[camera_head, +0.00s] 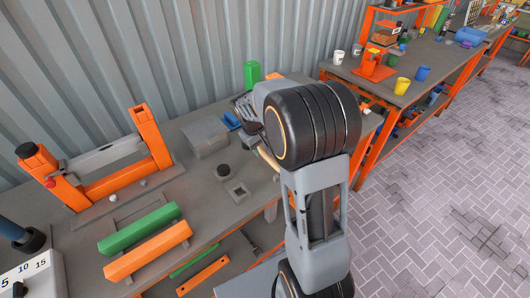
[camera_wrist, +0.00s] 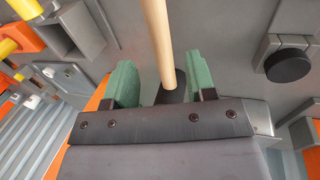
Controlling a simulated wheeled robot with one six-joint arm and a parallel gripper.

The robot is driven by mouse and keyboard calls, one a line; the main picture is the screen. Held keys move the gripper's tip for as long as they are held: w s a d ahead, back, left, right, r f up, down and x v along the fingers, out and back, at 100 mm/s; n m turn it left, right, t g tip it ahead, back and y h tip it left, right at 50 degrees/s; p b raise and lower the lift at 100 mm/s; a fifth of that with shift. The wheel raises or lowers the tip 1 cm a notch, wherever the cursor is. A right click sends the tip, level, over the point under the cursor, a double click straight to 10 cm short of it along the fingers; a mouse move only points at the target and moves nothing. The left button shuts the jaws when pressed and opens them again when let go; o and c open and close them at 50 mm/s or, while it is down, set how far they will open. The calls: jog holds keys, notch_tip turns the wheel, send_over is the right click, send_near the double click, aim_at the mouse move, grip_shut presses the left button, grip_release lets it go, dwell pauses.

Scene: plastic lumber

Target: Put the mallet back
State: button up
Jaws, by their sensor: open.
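The mallet's pale wooden handle (camera_wrist: 158,38) runs down from the top of the wrist view, between my gripper's (camera_wrist: 160,82) two green finger pads. Gaps show on both sides of the handle, so my gripper is open around it and not closed on it. A dark piece (camera_wrist: 172,96) sits at the handle's lower end; I cannot tell whether it is the mallet's head, as the gripper's body hides what lies below. In the head view a short length of the wooden handle (camera_head: 268,158) shows beside my arm, over the bench. My arm hides the fingers there.
A round black knob on a grey block stands to the handle's right in the wrist view (camera_wrist: 288,65), and on the bench (camera_head: 223,171). Green (camera_head: 140,229) and orange (camera_head: 147,251) bars lie at the bench front. An orange-framed fixture (camera_head: 150,135) stands at left.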

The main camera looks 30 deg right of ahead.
jog(key=s+a+r+t+y, duration=0.1)
jog(key=s+a+r, duration=0.4)
jog(key=s+r, duration=0.25)
jog(key=s+a+m+t+y, duration=0.2)
jog(key=s+a, duration=0.2)
jog(key=s, duration=0.6)
jog(key=shift+a+f, duration=0.2)
dwell(0.8)
